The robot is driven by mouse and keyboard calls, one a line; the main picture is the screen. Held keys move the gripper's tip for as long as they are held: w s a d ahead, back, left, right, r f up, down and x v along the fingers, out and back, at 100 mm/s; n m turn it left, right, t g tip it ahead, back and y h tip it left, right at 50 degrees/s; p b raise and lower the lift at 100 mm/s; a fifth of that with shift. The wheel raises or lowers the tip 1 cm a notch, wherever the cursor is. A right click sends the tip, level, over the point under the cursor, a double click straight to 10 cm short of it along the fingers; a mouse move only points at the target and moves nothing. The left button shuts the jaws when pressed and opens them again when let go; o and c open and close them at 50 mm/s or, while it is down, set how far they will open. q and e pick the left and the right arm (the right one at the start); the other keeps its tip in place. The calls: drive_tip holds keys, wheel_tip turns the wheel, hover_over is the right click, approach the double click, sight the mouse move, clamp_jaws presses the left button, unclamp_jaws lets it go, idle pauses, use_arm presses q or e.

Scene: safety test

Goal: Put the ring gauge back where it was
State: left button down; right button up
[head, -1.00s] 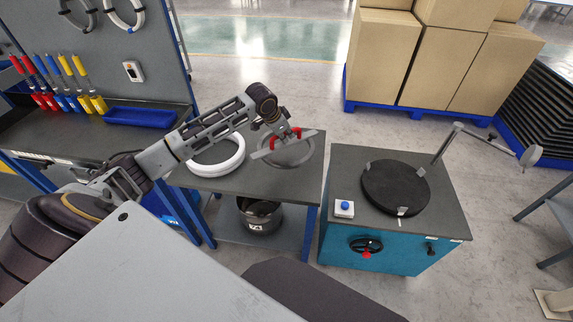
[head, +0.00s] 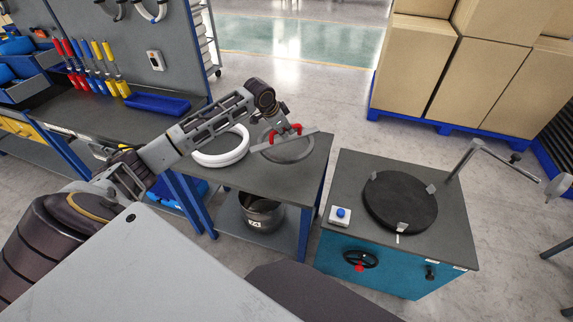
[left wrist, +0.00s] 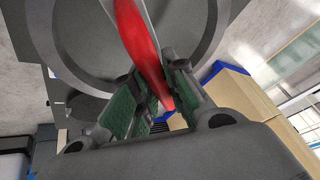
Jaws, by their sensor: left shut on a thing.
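The ring gauge is a round grey metal piece (head: 290,152) with a light crossbar and a red handle (left wrist: 140,45). It is at the right end of the grey-topped table (head: 262,178), beside a white ring (head: 222,158). I cannot tell whether it touches the tabletop or hangs just above it. My left gripper (head: 279,130) comes in from above and is shut on the red handle. In the left wrist view its green-padded fingers (left wrist: 153,92) are on both sides of the handle, with the grey ring large beyond. My right gripper is not in view.
A teal cabinet (head: 335,250) with a black disc (head: 400,200), a blue button and a jointed arm stands right of the table, across a narrow gap. A metal pot (head: 262,212) is on the lower shelf. A tool bench (head: 105,115) is left; boxes (head: 420,70) stand behind.

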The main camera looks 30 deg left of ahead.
sight(285, 141)
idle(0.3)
use_arm(q)
drive_tip(key=shift+f, duration=2.4)
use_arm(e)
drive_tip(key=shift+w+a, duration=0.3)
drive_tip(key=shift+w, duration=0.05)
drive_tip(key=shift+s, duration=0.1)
use_arm(q)
drive_tip(key=shift+f, duration=0.45)
wheel_tip(285, 141, down, 3)
drive_tip(key=shift+r+b, duration=0.1)
drive_tip(key=shift+b, duration=0.25)
drive_tip(key=shift+f, duration=0.7)
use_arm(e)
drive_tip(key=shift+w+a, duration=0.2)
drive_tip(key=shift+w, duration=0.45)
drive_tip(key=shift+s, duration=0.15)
